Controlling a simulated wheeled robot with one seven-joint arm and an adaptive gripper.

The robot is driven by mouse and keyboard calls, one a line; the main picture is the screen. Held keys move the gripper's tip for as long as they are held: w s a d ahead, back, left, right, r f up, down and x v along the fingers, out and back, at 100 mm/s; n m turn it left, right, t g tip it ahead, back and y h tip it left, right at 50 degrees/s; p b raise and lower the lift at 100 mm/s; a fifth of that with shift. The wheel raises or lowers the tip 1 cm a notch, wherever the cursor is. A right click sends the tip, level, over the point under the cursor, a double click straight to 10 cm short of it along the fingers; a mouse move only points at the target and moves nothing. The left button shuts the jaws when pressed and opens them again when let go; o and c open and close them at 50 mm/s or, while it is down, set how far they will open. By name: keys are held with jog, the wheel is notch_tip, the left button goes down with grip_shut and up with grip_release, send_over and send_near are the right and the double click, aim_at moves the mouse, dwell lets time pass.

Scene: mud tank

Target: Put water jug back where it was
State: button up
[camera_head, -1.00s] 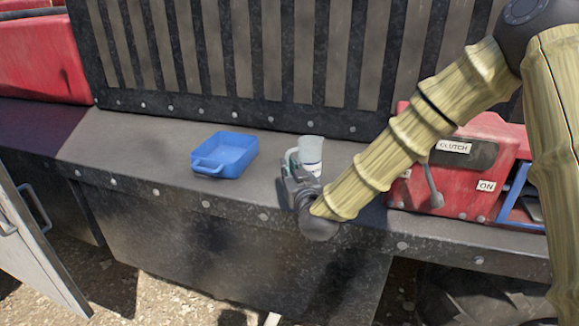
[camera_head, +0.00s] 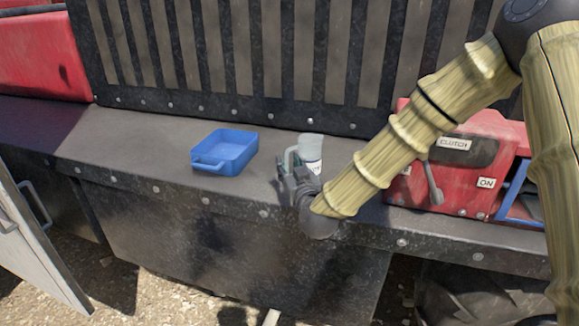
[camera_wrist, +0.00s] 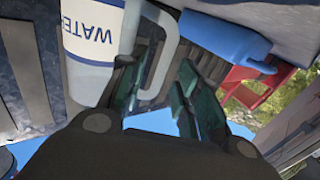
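The water jug (camera_head: 309,148) stands upright on the dark metal ledge, its lower part partly hidden by my gripper and forearm. Its pale body with a "WATER" label (camera_wrist: 92,32) fills the upper left of the wrist view, upside down there. The jug's grey handle (camera_wrist: 166,50) faces my gripper. My gripper (camera_head: 289,180) is at the handle side of the jug, low over the ledge. In the wrist view my gripper's fingers (camera_wrist: 163,85) are spread apart, with the handle at or between them; it does not look clamped.
A blue tray (camera_head: 226,153) sits on the ledge (camera_head: 130,150) to the left. A red box (camera_head: 470,170) with "CLUTCH" and "ON" labels stands right. A slatted panel (camera_head: 240,60) rises behind. The ledge between tray and jug is clear.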

jog(key=b+v, duration=0.4)
jog(key=v, duration=0.8)
jog(key=shift+r, duration=0.1)
